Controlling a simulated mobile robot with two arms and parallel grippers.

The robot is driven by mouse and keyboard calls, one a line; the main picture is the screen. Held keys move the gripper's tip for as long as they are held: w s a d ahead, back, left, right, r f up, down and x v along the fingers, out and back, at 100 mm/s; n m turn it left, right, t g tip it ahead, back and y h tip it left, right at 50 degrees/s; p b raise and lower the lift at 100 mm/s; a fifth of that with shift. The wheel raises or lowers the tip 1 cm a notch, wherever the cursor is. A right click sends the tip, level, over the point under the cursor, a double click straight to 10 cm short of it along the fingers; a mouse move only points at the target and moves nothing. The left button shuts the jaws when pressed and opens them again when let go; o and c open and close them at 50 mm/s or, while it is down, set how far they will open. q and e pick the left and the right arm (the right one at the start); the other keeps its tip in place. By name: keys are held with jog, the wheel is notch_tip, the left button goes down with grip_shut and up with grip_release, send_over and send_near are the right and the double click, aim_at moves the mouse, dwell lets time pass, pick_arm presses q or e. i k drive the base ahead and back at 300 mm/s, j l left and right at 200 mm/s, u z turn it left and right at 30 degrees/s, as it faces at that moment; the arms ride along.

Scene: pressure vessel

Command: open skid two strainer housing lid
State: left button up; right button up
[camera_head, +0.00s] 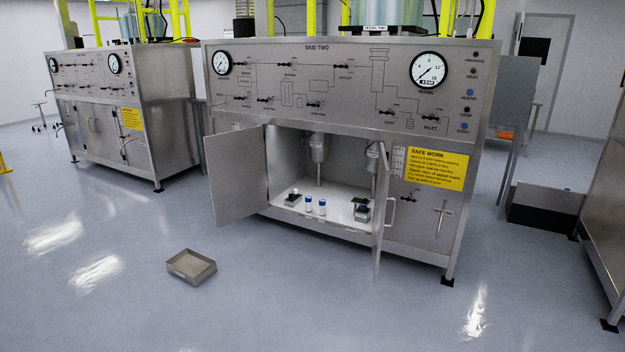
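Skid two (330,97) is a steel cabinet in the middle of the head view, with "SKID TWO" on its panel. Its left cabinet door (236,175) and right cabinet door (381,210) stand open. Inside, a grey metal cylindrical housing (318,148) hangs from above near the middle. A second similar housing (372,158) hangs at the right, partly hidden by the right door's edge. I cannot tell which is the strainer housing or make out a separate lid on either. Neither of my grippers is in view.
A shallow metal tray (191,268) lies on the floor in front. Another skid (110,120) stands left. The foreground floor is otherwise mostly clear.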

aim_at(365, 201)
jog(key=i+j+u, duration=0.15)
jog(key=i+u, duration=0.2)
jog(key=i, duration=0.85)
jog(key=i+l+u, duration=0.15)
jog(key=i+u, duration=0.2)
jog(key=i, duration=0.85)
jog(key=i+l+z, duration=0.2)
jog(key=i, duration=0.3)
jog(key=i+j+z, duration=0.2)
jog(key=i, duration=0.3)
jog(key=i+z, duration=0.2)
jog(key=i, duration=0.3)
jog(key=i+j+z, duration=0.15)
jog(key=i, duration=0.35)
jog(key=i+j+z, duration=0.2)
jog(key=i, duration=0.3)
